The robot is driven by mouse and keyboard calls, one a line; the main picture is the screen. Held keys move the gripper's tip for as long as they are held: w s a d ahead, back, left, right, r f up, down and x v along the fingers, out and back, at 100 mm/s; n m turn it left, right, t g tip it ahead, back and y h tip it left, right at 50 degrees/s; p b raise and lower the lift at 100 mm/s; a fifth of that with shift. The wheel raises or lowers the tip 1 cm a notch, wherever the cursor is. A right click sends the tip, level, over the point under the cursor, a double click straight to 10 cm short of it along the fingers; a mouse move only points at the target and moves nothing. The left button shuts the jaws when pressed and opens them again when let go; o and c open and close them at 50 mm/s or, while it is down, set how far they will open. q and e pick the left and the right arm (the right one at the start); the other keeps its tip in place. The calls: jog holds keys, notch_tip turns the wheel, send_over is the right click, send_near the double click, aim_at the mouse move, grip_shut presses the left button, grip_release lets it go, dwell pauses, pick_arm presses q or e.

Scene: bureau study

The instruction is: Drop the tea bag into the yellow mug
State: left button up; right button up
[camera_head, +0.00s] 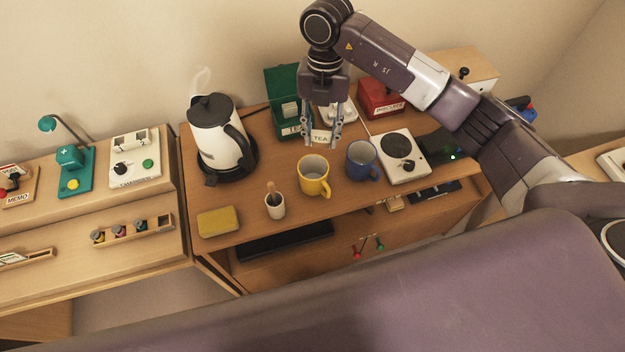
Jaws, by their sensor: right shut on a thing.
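The yellow mug (314,187) stands upright on the wooden desk, its open top facing up and its handle to the right. My right gripper (322,140) points down just behind and above the mug's rim. It is shut on the tea bag (321,136), a small pale piece marked TEA between its fingertips. An open green box (283,88) with a partly hidden white label stands behind and left of the gripper. My left gripper is not in view.
A blue mug (361,163) stands close right of the yellow mug, beside a white hot plate (401,167). A steaming kettle (216,140) is at left. A small white cup (275,208) and yellow sponge (218,222) are near the front. A red box (380,98) stands behind.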

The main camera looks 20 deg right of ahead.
aim_at(321, 146)
notch_tip(321, 146, down, 4)
jog(key=b, duration=0.2)
jog(key=shift+f+b, duration=0.15)
jog(key=shift+b, duration=0.15)
jog(key=shift+f, duration=0.3)
jog(key=o, duration=0.7)
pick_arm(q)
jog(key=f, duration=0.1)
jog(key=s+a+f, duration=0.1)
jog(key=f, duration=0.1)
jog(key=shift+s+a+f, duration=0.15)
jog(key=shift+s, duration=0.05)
pick_arm(e)
jog(key=shift+o, duration=0.2)
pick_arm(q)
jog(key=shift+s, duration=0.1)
pick_arm(e)
notch_tip(321, 146, up, 12)
jog(key=w, duration=0.1)
jog(key=shift+w+d, duration=0.15)
jog(key=shift+d, duration=0.15)
